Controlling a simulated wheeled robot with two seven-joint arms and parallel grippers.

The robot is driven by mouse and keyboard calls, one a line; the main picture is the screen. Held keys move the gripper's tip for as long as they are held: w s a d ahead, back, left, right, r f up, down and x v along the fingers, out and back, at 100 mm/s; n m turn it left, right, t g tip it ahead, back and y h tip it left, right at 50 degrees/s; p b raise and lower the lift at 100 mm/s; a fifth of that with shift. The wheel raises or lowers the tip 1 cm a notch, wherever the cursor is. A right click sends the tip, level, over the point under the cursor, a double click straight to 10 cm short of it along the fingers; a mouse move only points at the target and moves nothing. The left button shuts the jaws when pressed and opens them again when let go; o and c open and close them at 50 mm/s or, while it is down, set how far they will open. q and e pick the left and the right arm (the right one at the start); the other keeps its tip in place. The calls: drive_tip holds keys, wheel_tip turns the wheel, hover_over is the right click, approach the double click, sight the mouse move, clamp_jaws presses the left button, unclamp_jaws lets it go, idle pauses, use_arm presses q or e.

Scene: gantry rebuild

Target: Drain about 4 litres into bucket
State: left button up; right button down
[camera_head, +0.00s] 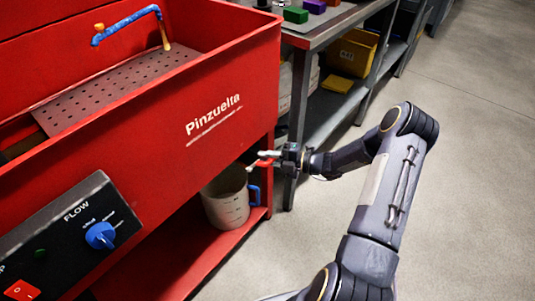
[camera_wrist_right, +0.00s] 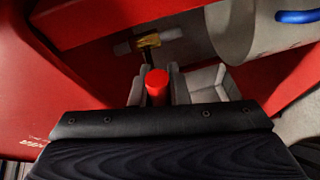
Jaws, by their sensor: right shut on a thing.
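A red parts washer basin (camera_head: 215,95) marked "Pinzuelta" stands at the left. The grey-white bucket (camera_head: 226,203), with a blue handle (camera_head: 254,192) and marks on its side, stands upright on the red shelf beneath it. The bucket also shows at the upper right of the right wrist view (camera_wrist_right: 250,30). My right gripper (camera_head: 277,157) is beside the basin's lower corner, above the bucket. In the wrist view its fingers are shut on a red valve handle (camera_wrist_right: 157,84), with a brass fitting (camera_wrist_right: 148,41) behind it. I cannot make out any liquid. My left gripper is out of view.
A control panel (camera_head: 72,240) with a blue FLOW knob (camera_head: 100,235) is at the lower left. A blue spout (camera_head: 126,24) hangs over the perforated tray (camera_head: 120,88). A metal workbench (camera_head: 325,28) stands behind. The floor at the right is clear.

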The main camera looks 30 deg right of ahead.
drive_tip(key=f+m, duration=0.1)
drive_tip(key=f+m+y+p, duration=0.1)
drive_tip(key=shift+s+a+f+m+t, duration=0.1)
drive_tip(key=shift+s+a+m+t, duration=0.05)
drive_tip(key=shift+a+m+t, duration=0.2)
drive_tip(key=shift+s+a+f+m+t+y, duration=0.15)
drive_tip(key=shift+a+f+m+t+y, duration=0.15)
drive_tip(key=shift+f+m, duration=0.45)
drive_tip(key=shift+s+a+f+m+t+y, duration=0.15)
drive_tip(key=shift+a+f+m+t+y, duration=0.15)
drive_tip(key=shift+m, duration=0.8)
drive_tip(key=shift+f, duration=0.1)
drive_tip(key=c, duration=1.4)
unclamp_jaws()
drive_tip(key=v, duration=0.7)
drive_tip(key=shift+s+d+p, duration=0.25)
drive_tip(key=shift+s+p, duration=0.05)
drive_tip(key=shift+p, duration=0.05)
